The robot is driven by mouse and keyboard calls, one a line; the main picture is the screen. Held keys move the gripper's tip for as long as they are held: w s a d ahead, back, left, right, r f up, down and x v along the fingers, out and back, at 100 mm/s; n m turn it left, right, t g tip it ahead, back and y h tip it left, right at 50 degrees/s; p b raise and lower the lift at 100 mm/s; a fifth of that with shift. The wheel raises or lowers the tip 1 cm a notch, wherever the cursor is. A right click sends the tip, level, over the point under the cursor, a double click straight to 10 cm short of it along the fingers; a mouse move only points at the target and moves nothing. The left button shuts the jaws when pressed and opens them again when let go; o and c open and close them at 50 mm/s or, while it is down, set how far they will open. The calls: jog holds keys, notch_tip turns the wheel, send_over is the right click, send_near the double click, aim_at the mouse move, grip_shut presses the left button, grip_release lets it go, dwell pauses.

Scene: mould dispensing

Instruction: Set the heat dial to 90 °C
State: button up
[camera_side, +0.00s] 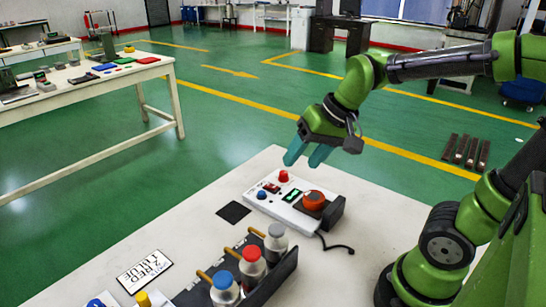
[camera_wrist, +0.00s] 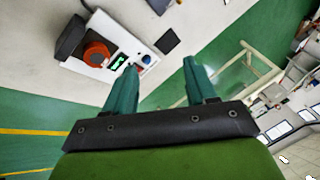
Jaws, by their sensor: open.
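The heat dial (camera_side: 314,199) is a round orange-red knob on the right end of a white control box (camera_side: 283,210). It also shows in the wrist view (camera_wrist: 96,53), left of my fingers. A small green display (camera_side: 291,196) sits beside the dial; its reading is too small to tell. A red button (camera_side: 283,176) and a blue button (camera_side: 262,195) are on the box's other end. My gripper (camera_side: 303,160) has teal fingers, spread apart and empty, above and behind the box. In the wrist view my gripper (camera_wrist: 160,67) touches nothing.
A rack (camera_side: 273,281) with red, blue and grey-capped bottles stands in front of the box on the white table. A black square (camera_side: 234,212) and a printed card (camera_side: 144,271) lie to the left. A black cable (camera_side: 336,246) trails right of the box. Air above the dial is clear.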

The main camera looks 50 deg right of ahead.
jog(key=w+d+f+m+g, duration=0.2)
jog(key=w+d+m, duration=0.2)
jog(key=w+d, duration=0.35)
jog(key=m+g+h, duration=0.2)
jog(key=m+g, duration=0.1)
jog(key=m, duration=0.6)
send_over(284, 172)
jog(key=f, duration=0.2)
notch_tip(284, 172, down, 16)
jog(key=shift+a, duration=0.1)
grip_shut()
